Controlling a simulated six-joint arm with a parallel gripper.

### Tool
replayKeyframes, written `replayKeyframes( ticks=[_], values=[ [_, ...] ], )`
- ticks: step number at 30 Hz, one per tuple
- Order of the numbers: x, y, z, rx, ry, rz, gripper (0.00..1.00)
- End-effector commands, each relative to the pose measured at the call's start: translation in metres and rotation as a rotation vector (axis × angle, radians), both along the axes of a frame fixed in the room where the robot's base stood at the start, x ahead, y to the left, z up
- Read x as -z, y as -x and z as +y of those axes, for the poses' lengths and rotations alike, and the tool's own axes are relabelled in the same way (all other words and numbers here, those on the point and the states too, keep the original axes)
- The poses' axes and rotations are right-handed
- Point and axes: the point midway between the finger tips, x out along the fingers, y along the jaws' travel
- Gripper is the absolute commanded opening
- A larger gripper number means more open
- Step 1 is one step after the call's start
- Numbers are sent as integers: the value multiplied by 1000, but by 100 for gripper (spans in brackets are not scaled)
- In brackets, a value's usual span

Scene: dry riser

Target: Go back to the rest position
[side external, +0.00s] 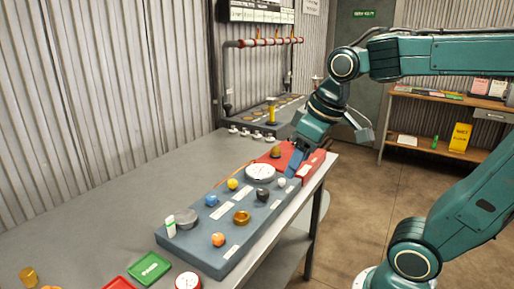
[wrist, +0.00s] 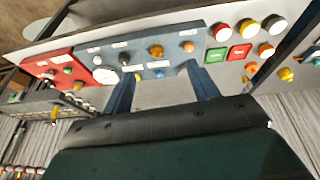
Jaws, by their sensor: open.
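My gripper (side external: 293,166) is at the far end of the blue-grey control panel (side external: 205,258), close to the red panel section (side external: 312,166). In the wrist view its two blue fingers stand wide apart (wrist: 159,72) with nothing between them. The panel shows beyond the fingertips in that view. The panel carries a white round gauge (side external: 260,172), a yellow knob (side external: 233,184), a blue knob (side external: 211,200), a brass ring (side external: 241,217) and an orange knob (side external: 218,240). I cannot tell whether the fingers touch the panel. No rest position is marked.
A green plate (side external: 150,267) and a red round button (side external: 188,282) lie at the table's near end. A grey unit with a yellow lever (side external: 271,112) stands behind. A corrugated wall (side external: 100,90) runs along the left. A wooden shelf (side external: 440,101) stands at the back right.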

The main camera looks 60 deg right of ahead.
Motion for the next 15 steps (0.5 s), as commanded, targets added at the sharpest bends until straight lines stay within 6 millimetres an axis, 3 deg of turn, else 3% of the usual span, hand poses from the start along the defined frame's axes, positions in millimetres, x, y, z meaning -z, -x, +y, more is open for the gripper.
replayKeyframes(
  ticks=[6, 15],
  values=[
    [10, 38, 16, 14, -26, -74, 59],
    [22, 62, 24, 29, -52, -124, 59]
  ],
)
